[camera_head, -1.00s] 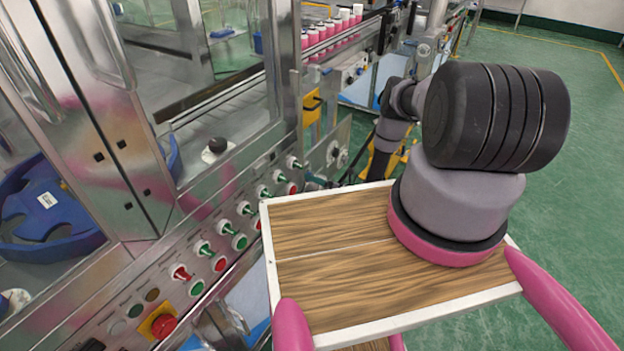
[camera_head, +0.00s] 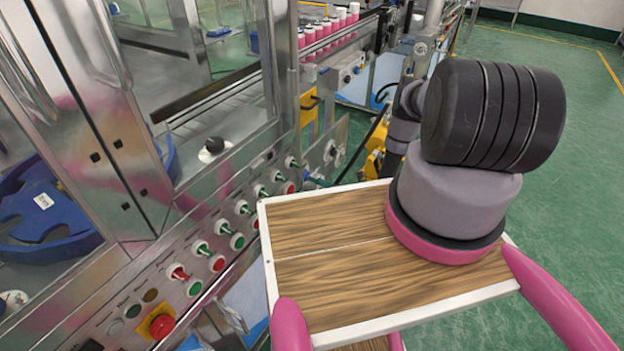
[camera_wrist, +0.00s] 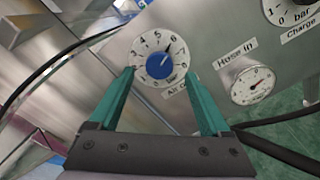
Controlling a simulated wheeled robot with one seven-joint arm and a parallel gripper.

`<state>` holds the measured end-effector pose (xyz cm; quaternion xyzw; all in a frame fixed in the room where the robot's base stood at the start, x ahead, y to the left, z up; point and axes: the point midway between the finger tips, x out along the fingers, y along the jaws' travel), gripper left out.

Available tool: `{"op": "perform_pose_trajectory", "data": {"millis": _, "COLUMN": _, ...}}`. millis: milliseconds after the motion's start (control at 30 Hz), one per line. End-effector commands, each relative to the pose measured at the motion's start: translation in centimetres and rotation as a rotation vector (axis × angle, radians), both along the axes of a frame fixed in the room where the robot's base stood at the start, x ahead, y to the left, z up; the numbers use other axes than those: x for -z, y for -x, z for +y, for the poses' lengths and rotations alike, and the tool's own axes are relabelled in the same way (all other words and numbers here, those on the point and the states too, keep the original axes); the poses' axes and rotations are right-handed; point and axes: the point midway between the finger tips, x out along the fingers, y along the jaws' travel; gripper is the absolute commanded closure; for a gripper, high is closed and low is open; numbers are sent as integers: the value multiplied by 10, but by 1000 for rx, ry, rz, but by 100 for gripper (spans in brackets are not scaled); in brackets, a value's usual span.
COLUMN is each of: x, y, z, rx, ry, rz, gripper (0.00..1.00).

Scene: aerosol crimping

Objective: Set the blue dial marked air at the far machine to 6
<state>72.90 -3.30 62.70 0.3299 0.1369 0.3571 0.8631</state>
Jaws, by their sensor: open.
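The blue dial (camera_wrist: 159,65) is on a sloped metal panel in the wrist view, with a round white scale of black numbers around it. In the head view my arm hides the gripper, and the dial cannot be made out.
A gauge labelled Hose (camera_wrist: 252,85) sits right of the dial, with a Charge gauge (camera_wrist: 290,10) above it. Black hoses pass left and lower right. In the head view, a near machine's button panel (camera_head: 215,255) runs along the left; green floor (camera_head: 585,150) is free at right.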

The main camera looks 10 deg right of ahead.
Motion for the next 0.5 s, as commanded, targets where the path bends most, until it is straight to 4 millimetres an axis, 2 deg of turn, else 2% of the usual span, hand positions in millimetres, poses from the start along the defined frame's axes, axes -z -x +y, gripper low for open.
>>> {"op": "perform_pose_trajectory", "data": {"millis": 100, "x": 0, "y": 18, "z": -19, "rx": 4, "ry": -1, "rz": 2, "gripper": 19}}
{"op": "perform_pose_trajectory", "data": {"millis": 233, "x": 0, "y": 33, "z": -34, "rx": 4, "ry": 1, "rz": 1, "gripper": 19}}
{"op": "perform_pose_trajectory", "data": {"millis": 500, "x": 0, "y": 45, "z": -45, "rx": 1, "ry": -1, "rz": -1, "gripper": 19}}
